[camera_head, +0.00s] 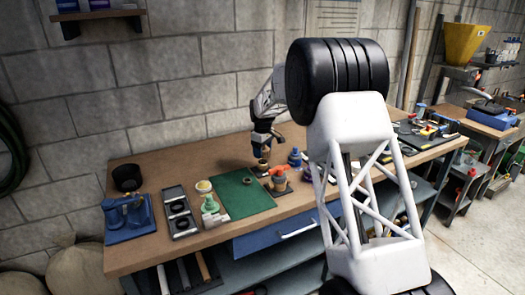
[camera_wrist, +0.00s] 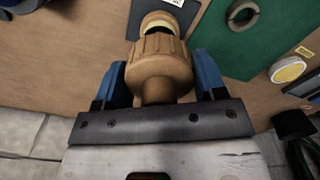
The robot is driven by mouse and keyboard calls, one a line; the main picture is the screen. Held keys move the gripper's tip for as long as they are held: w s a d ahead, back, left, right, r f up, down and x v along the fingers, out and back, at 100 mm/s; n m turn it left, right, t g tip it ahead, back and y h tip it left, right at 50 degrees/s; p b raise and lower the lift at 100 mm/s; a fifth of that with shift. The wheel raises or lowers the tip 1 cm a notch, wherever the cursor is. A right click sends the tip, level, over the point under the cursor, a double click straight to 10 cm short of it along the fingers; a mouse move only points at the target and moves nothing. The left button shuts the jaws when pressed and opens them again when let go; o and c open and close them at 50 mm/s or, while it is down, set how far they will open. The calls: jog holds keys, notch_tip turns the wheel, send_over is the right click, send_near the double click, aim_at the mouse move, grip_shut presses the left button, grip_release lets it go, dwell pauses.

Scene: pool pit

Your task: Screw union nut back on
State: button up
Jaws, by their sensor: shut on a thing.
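A ribbed bronze-brown union nut (camera_wrist: 160,64) sits between the two blue fingers of my gripper (camera_wrist: 160,84) in the wrist view. My gripper is shut on it. Beyond the nut, in line with it, is a cream-coloured round end with a dark opening (camera_wrist: 160,24); whether the nut touches it cannot be told. A grey ring (camera_wrist: 242,13) lies on the green mat (camera_wrist: 212,42), apart from the nut.
On the wooden bench (camera_head: 150,172), left of the mat, are a blue vise-like tool (camera_head: 128,218), a dark cup (camera_head: 127,178), a grey tray (camera_head: 180,210) and a green-bodied fitting (camera_head: 212,208). An orange-topped valve (camera_head: 279,180) stands close right of the mat.

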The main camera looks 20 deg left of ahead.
aim_at(263, 162)
jog(key=shift+f, duration=2.7)
dwell(4.6)
jog(key=o, duration=1)
jog(key=shift+o, duration=0.5)
